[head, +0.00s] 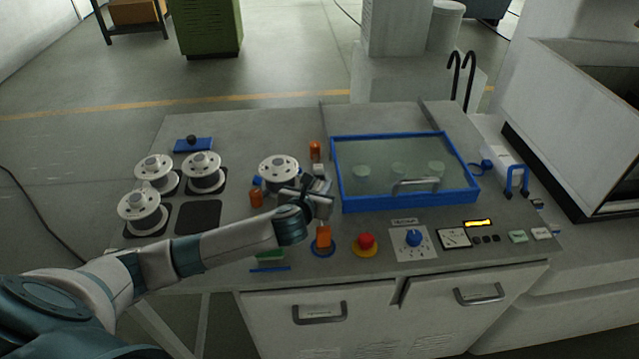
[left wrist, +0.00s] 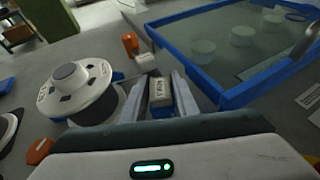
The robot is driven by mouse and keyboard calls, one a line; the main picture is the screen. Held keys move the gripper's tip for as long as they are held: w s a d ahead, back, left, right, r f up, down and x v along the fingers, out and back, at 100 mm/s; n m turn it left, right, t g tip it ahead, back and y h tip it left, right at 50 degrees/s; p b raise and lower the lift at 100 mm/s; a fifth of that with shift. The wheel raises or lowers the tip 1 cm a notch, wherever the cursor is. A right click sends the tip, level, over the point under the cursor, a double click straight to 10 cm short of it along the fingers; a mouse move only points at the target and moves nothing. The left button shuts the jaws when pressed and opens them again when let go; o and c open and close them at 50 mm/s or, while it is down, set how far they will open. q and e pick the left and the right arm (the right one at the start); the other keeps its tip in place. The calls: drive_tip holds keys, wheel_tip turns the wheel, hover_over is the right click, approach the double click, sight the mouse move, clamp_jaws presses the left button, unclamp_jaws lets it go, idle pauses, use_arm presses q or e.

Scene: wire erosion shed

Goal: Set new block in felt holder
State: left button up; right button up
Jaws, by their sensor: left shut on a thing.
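My left gripper (head: 316,190) is over the middle of the bench top, between a white spool and a blue-framed tray. In the left wrist view its two pale fingers (left wrist: 160,95) are shut on a small pale block (left wrist: 160,88) with dark lettering on its end. Blue material shows right under the block, between the fingers; I cannot tell whether it is part of the block or a holder touching it. In the head view the gripper mostly hides the held block. I cannot make out a felt holder for certain. My right gripper is not in view.
The white spool (head: 279,170) stands close left of the gripper. The blue-framed tray (head: 341,190) is at its right. Orange pieces (head: 315,150) stand behind and in front. A red button (head: 366,241) and a blue knob (head: 413,237) are near the front edge.

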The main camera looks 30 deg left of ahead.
use_arm(q)
drive_tip(key=shift+f, duration=0.1)
drive_tip(key=o, duration=1.2)
drive_tip(key=shift+f, duration=0.1)
drive_tip(key=shift+c, duration=0.2)
drive_tip(key=shift+r, duration=0.2)
drive_tip(key=b+v, duration=0.2)
drive_tip(key=v, duration=0.8)
drive_tip(key=shift+s+d, duration=0.15)
drive_tip(key=shift+s, duration=0.15)
drive_tip(key=shift+s+r, duration=0.35)
drive_tip(key=shift+s, duration=0.25)
drive_tip(key=shift+o, duration=0.2)
